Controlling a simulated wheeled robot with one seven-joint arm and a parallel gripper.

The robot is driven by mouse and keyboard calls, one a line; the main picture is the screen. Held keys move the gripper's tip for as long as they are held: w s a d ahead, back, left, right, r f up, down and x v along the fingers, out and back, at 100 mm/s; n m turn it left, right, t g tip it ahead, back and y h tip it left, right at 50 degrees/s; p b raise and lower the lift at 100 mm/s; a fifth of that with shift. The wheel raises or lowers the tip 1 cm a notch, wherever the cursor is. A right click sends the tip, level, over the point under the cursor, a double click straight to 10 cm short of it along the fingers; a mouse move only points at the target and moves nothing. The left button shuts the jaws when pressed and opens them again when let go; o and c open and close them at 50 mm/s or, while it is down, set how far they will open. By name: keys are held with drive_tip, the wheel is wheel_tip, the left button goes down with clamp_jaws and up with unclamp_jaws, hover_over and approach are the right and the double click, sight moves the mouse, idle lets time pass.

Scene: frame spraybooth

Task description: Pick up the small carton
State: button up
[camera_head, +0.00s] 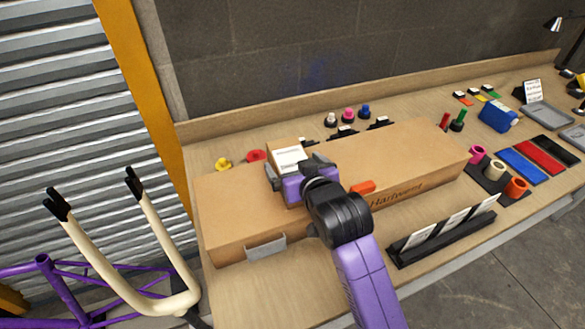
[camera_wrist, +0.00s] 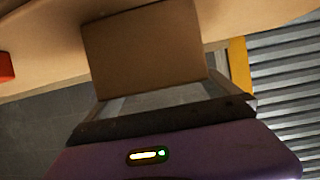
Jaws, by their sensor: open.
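The small carton (camera_head: 285,147) is a brown box with a white label on top. It sits on the left half of a long cardboard box (camera_head: 228,213). In the wrist view the carton (camera_wrist: 145,45) fills the upper middle as a plain brown face. My gripper (camera_head: 294,166) is open, right at the near side of the carton, with a dark finger toward either side of it. My gripper hides the carton's lower part in the head view. I cannot tell whether the fingers touch it.
A black rack with white cards (camera_head: 443,232) stands in front. Spools (camera_head: 496,170) and several colored mats stand to the right. A cream two-pronged stand (camera_head: 150,290) is at left.

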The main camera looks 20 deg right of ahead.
drive_tip(key=shift+c, duration=0.4)
drive_tip(key=c, duration=1.8)
drive_tip(key=shift+r, duration=0.1)
drive_tip(key=shift+c, duration=0.4)
drive_tip(key=shift+r, duration=0.1)
